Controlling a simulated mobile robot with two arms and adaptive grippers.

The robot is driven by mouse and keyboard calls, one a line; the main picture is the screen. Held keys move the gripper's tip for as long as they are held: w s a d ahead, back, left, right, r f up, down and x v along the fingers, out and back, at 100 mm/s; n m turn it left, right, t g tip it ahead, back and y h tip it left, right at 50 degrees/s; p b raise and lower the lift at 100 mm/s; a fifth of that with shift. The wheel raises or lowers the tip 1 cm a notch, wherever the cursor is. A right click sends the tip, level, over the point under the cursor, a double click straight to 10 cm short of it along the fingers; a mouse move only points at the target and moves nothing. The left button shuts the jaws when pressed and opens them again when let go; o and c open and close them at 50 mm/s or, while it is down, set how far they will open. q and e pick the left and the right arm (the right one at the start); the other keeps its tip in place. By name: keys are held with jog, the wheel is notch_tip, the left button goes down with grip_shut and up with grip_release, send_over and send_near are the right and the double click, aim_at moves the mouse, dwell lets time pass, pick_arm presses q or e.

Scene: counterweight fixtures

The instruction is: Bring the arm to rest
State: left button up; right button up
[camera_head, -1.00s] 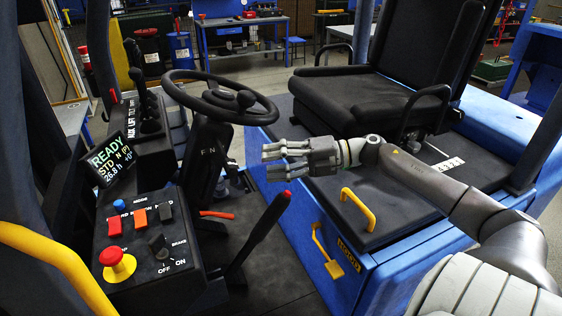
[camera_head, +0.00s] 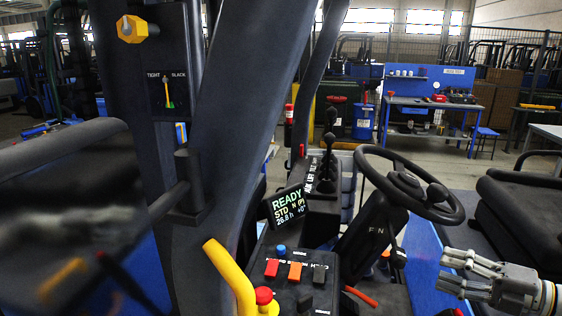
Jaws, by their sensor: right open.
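My right gripper (camera_head: 468,277) is at the lower right, open, its fingers pointing left with nothing between them. It is right of and below the black steering wheel (camera_head: 408,188) and apart from it. The rest of my right arm is cut off by the frame edge. My left gripper does not show.
The forklift console has a READY display (camera_head: 288,206), levers (camera_head: 328,165), coloured switches (camera_head: 294,271) and a red stop button (camera_head: 264,296). A yellow handrail (camera_head: 230,277) and a dark pillar (camera_head: 237,100) stand at left. The seat (camera_head: 520,215) is at right. Workbenches (camera_head: 430,106) are behind.

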jog(key=s+a+f+m+t+h, duration=0.1)
jog(key=s+a+f+m+h, duration=0.1)
jog(key=f+m+h, duration=0.65)
jog(key=s+a+f+m+t+h, duration=0.1)
jog(key=s+a+f+m+h, duration=0.15)
jog(key=f+m+h, duration=0.65)
jog(key=s+a+f+m+g+y, duration=0.3)
jog(key=s+a+f+m+g, duration=0.15)
jog(key=s+a, duration=0.4)
jog(key=s+a+f+m+g+y, duration=0.35)
jog(key=s+a+g, duration=0.2)
jog(key=s, duration=0.55)
notch_tip(320, 180, down, 29)
jog(key=s+g+h+b, duration=0.1)
jog(key=b, duration=0.3)
jog(key=s+d+f+g+b, duration=0.1)
jog(key=s+d+f+b, duration=0.2)
jog(key=s+f, duration=1.4)
notch_tip(320, 180, down, 4)
jog(key=shift+s, duration=0.15)
